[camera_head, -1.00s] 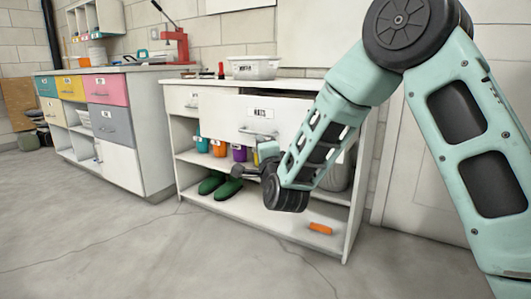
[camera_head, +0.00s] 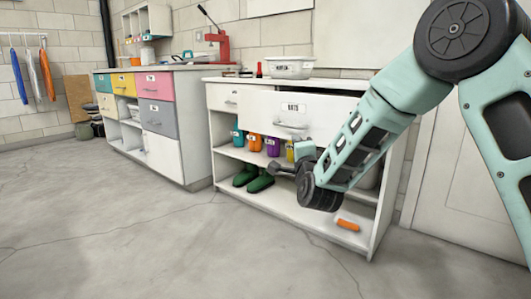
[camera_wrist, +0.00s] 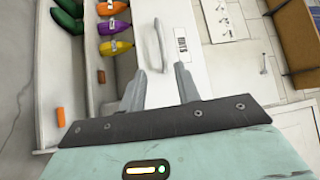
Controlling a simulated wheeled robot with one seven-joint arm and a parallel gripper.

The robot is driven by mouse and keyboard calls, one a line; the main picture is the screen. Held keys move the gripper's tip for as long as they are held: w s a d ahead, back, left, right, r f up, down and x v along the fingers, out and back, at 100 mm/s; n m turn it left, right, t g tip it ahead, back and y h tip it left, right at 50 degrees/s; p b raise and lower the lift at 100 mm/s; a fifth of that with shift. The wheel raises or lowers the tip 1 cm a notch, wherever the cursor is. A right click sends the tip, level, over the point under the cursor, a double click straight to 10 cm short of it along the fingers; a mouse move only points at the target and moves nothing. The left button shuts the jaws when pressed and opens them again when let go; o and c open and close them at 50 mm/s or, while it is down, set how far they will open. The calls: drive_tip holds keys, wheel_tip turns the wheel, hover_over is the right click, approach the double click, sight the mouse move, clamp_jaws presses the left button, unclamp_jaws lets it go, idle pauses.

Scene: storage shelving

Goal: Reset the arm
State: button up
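My arm, pale green with dark joints, reaches from the right edge of the head view down to the front of a white shelf unit (camera_head: 386,213). My gripper (camera_head: 284,168) hangs in front of the unit's open shelves, below the wide labelled drawer (camera_head: 345,123). In the wrist view my gripper (camera_wrist: 160,72) has its two grey fingers apart with nothing between them. The drawer's handle (camera_wrist: 158,45) and label show beyond the fingertips. A dark gap shows above the drawer front in the head view.
Several coloured containers, including a purple one (camera_head: 273,147), stand on the middle shelf. Green shoes (camera_head: 260,180) and an orange item (camera_head: 348,225) lie on the bottom shelf. A white bin (camera_head: 291,68) stands on top. A coloured drawer cabinet (camera_head: 160,118) is left; the floor ahead is clear.

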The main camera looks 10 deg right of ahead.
drive_tip(key=s+a+n+g+y+p, duration=0.45)
drive_tip(key=s+a+n, duration=0.2)
drive_tip(key=a, duration=0.35)
drive_tip(key=s+a+n+g+y+p, duration=0.1)
drive_tip(key=s+a+n+g, duration=0.25)
drive_tip(key=s, duration=0.35)
drive_tip(key=s+a+n+g+y+p, duration=0.1)
drive_tip(key=s+a+n+g+y, duration=0.15)
drive_tip(key=s+n, duration=0.35)
drive_tip(key=s+d+n+g+h+p, duration=0.25)
drive_tip(key=s+n+g, duration=0.2)
drive_tip(key=s, duration=0.85)
drive_tip(key=s+d+n+g+h+p, duration=0.25)
drive_tip(key=s+d+n+g, duration=0.2)
drive_tip(key=s, duration=0.75)
wheel_tip(320, 180, up, 38)
drive_tip(key=p, duration=3.7)
drive_tip(key=shift+a, duration=0.3)
